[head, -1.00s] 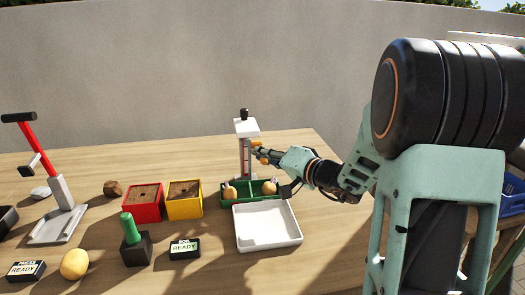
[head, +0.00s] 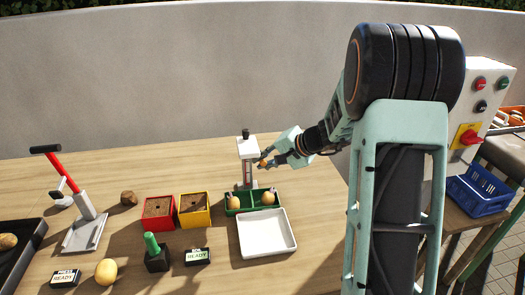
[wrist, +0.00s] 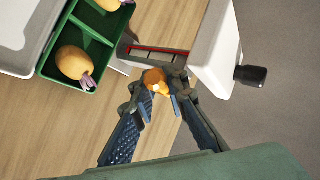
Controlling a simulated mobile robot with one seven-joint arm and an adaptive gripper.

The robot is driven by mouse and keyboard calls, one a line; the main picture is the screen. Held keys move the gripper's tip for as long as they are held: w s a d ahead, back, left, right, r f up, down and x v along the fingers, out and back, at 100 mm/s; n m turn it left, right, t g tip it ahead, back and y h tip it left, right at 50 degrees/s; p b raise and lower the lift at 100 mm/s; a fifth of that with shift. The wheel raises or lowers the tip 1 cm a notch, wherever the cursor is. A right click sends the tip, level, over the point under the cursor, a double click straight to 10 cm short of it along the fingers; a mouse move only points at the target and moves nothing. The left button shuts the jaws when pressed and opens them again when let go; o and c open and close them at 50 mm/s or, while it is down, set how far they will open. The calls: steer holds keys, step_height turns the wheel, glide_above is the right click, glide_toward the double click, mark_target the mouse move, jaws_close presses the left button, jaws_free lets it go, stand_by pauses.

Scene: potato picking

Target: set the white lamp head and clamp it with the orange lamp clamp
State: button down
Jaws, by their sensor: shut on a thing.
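The white lamp head (head: 247,147) sits on an upright post behind the green tray, with a black knob on top. In the wrist view the lamp head (wrist: 217,45) is at the upper right with its black knob. The orange lamp clamp (wrist: 156,80) is on the side of the post, between my fingertips. My gripper (head: 266,161) comes in from the right, below the head's underside. It is shut on the clamp, with a finger on each side in the wrist view. The fingers partly hide how the clamp meets the post.
A green tray (head: 252,212) with two sprouting potatoes stands at the post's foot, and a white tray (head: 264,254) lies in front. Red (head: 158,226) and yellow (head: 194,222) soil boxes stand left. A blue basket (head: 480,204) is off the table at right.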

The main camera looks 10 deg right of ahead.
steer(key=shift+w+r+g+p, duration=0.15)
steer(key=shift+g+p, duration=0.55)
steer(key=shift+p, duration=0.8)
steer(key=c, duration=2)
jaws_free()
steer(key=shift+r, duration=0.1)
steer(key=shift+v, duration=4)
